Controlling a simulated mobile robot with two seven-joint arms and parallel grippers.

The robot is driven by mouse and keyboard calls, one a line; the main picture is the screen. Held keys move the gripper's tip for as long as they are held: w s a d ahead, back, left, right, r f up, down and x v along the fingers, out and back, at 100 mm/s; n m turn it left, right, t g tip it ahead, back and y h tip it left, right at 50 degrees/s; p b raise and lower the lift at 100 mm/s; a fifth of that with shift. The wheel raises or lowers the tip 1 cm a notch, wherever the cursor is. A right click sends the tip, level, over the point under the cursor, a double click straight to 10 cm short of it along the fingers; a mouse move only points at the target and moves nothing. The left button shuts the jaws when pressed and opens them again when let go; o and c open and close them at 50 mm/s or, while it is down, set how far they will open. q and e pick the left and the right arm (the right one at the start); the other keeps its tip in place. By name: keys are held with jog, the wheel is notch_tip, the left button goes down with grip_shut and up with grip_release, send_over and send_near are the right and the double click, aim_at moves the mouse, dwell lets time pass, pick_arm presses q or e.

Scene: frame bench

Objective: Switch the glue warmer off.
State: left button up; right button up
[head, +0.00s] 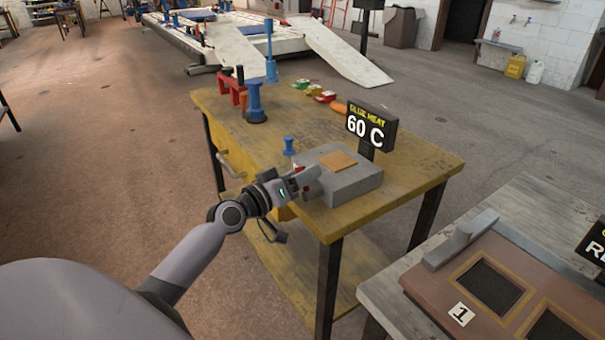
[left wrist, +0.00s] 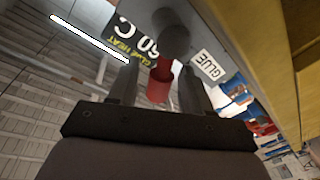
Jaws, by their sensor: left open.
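The glue warmer (head: 352,186) is a grey box with an orange-brown square on top, standing on a yellow-topped bench. Its sign (head: 371,128) reads "GLUE HEAT 60 C"; the sign also shows in the left wrist view (left wrist: 135,42). My left gripper (head: 306,180) is at the warmer's left side, open. In the left wrist view a red switch lever (left wrist: 160,80) on a round grey base (left wrist: 174,40) sits between my open fingers. I cannot tell whether a finger touches it. A white "GLUE" label (left wrist: 208,66) is beside it. My right gripper is not in view.
The yellow bench (head: 420,168) also holds a blue stand (head: 255,104), a red rack, a small blue item (head: 289,146) behind my gripper, and several coloured pieces. A second bench with a brown panel (head: 440,275) is at the lower right. Open floor lies at left.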

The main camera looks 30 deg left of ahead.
pick_arm(q)
jog(key=shift+w, duration=0.1)
grip_shut()
jog(key=shift+w+a+f+n, duration=0.1)
jog(key=shift+a+f+n, duration=0.1)
jog(key=shift+n, duration=0.5)
grip_release()
jog(key=v, duration=0.7)
